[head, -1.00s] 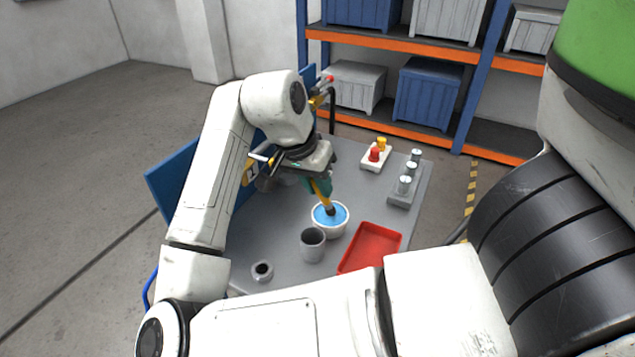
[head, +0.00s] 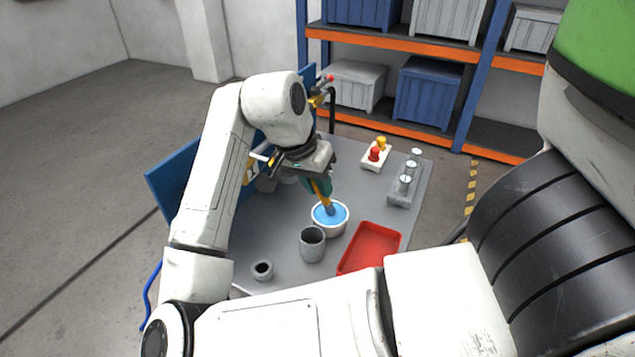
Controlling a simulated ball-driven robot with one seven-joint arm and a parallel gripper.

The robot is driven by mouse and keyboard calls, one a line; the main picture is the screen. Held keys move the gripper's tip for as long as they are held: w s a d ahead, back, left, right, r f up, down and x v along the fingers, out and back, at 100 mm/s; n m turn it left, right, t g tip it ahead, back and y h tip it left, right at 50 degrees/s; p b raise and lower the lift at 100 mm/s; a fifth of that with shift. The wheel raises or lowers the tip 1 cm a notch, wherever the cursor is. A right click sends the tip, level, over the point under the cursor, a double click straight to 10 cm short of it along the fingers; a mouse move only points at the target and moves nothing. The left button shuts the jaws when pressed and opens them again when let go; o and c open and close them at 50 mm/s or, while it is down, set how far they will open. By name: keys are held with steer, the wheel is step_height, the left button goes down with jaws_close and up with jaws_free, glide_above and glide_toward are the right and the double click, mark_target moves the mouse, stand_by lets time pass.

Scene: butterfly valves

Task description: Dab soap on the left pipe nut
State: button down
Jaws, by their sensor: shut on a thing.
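My gripper (head: 316,178) is shut on a brush (head: 325,199) with a yellow handle, which is tilted downward. The brush's lower end is at the blue soap (head: 335,219) in a round white pot (head: 331,233); how deep it goes is not clear. The pot stands on the grey table. The blue panel (head: 177,182) stands behind my arm, with some yellow and metal fittings showing at its edge. The left pipe nut is not clearly visible; my arm covers much of that area.
A grey cup (head: 312,245), a small grey ring-shaped piece (head: 262,271) and a red tray (head: 371,248) are near the pot. A white block with red and yellow knobs (head: 376,155) and a rack of small jars (head: 405,187) stand farther right. Shelves (head: 430,68) are behind.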

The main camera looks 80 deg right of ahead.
stand_by(0.4)
steer(key=shift+r+p, duration=3.35)
steer(key=shift+r, duration=0.1)
